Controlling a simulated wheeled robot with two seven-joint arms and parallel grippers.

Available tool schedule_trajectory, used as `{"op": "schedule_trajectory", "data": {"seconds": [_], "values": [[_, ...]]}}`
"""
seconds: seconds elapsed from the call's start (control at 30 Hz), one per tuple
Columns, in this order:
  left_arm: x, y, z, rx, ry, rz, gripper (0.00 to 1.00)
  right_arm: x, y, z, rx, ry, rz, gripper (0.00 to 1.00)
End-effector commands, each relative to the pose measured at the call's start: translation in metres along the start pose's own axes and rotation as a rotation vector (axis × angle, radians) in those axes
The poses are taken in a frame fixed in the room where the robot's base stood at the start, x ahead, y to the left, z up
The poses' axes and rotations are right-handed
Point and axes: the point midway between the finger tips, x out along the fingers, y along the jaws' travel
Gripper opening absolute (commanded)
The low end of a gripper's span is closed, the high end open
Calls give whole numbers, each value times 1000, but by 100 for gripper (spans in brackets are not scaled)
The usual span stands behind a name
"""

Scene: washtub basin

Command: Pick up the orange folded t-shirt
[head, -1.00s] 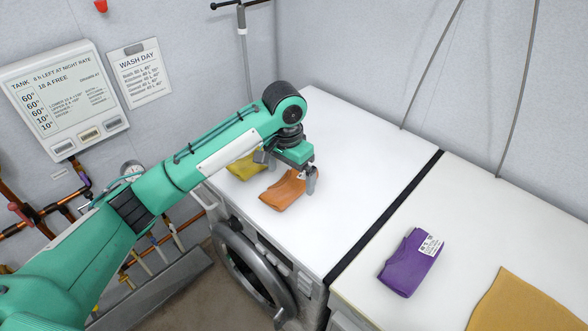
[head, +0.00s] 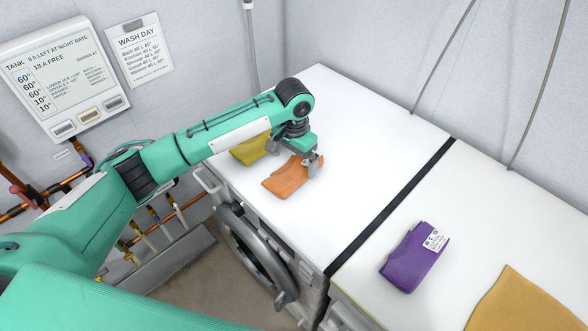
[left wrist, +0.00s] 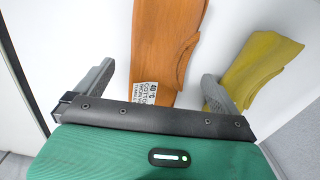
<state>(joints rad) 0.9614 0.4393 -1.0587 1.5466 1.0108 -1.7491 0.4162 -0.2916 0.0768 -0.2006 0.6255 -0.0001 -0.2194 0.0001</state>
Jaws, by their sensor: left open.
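The orange folded t-shirt (head: 288,178) lies on the white top of the washing machine, near its front edge. My left gripper (head: 295,161) is just above it, pointing down and open. In the left wrist view the orange t-shirt (left wrist: 160,50) runs between the two spread fingers of the left gripper (left wrist: 160,88), with a white care label near the gripper's body. The fingers stand on either side of the shirt, with no clear contact. My right gripper is not in view.
A yellow folded cloth (head: 250,150) lies close beside the orange one, and one finger is near it in the left wrist view (left wrist: 262,65). A purple folded cloth (head: 413,262) and a tan cloth (head: 520,303) lie on the right machine top. The white top (head: 370,140) behind is clear.

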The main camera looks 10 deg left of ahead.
Motion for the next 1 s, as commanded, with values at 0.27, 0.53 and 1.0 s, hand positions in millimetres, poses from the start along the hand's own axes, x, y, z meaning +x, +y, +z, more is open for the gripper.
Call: {"op": "schedule_trajectory", "data": {"seconds": [0.27, 0.53, 1.0], "values": [[37, -1, -1, 0, -1, 0, 100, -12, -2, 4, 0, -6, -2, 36], [41, -1, -1, 1, 0, 0, 100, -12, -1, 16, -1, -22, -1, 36], [40, -1, -1, 1, 1, 0, 50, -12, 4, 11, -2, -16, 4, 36]]}}
